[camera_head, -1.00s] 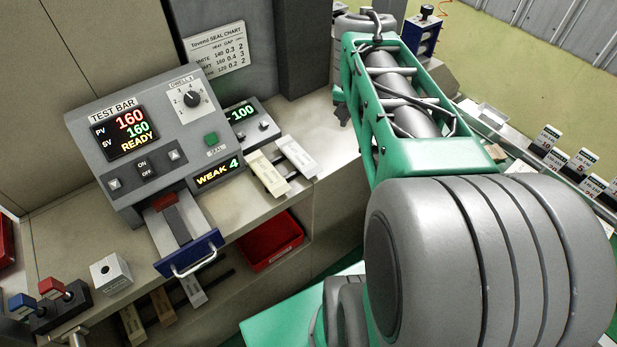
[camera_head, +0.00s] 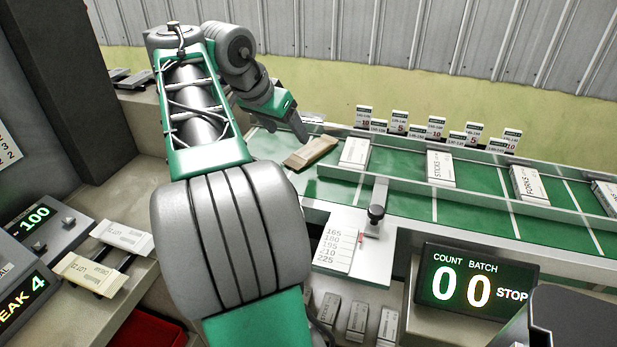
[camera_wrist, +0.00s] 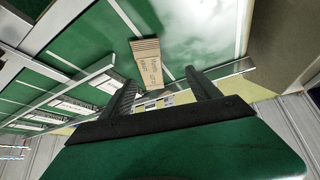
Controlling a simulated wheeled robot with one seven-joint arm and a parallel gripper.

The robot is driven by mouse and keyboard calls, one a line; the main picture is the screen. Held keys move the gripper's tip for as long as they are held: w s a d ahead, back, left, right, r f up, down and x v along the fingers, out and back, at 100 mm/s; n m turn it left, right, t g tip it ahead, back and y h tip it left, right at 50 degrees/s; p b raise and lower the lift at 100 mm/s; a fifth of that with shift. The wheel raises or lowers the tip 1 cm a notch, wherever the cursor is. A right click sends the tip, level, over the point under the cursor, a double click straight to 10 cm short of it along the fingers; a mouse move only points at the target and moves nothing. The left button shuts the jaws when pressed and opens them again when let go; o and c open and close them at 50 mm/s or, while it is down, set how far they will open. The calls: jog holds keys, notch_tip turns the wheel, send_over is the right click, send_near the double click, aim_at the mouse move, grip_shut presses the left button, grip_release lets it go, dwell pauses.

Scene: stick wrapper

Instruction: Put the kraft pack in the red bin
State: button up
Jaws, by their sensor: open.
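The kraft pack (camera_head: 311,152), a flat brown pack, lies at the left end of the green conveyor, tilted a little in the picture. In the wrist view the kraft pack (camera_wrist: 147,62) shows printed text and lies just beyond the fingertips, between their lines. The red bin (camera_head: 150,329) shows only in part at the bottom left, below the bench edge.
White packs, such as the sticks pack (camera_head: 441,167) and forks pack (camera_head: 527,184), lie along the conveyor. Small numbered cards (camera_head: 436,127) stand behind it. A count display (camera_head: 475,282) and a white scale plate (camera_head: 350,240) are in front.

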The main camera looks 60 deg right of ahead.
aim_at(311, 149)
jog(key=shift+s+d+f+m+b, duration=0.2)
jog(key=shift+s+d+f+m, duration=0.15)
jog(key=shift+s+d, duration=0.2)
jog(key=shift+s+d+f+m+b, duration=0.15)
jog(key=shift+s+d+f+m, duration=0.2)
jog(key=shift+s, duration=0.3)
jog(key=b+x, duration=0.3)
jog(key=x, duration=0.3)
jog(key=shift+s+d+f, duration=0.1)
jog(key=shift+d, duration=0.05)
jog(key=c, duration=1.5)
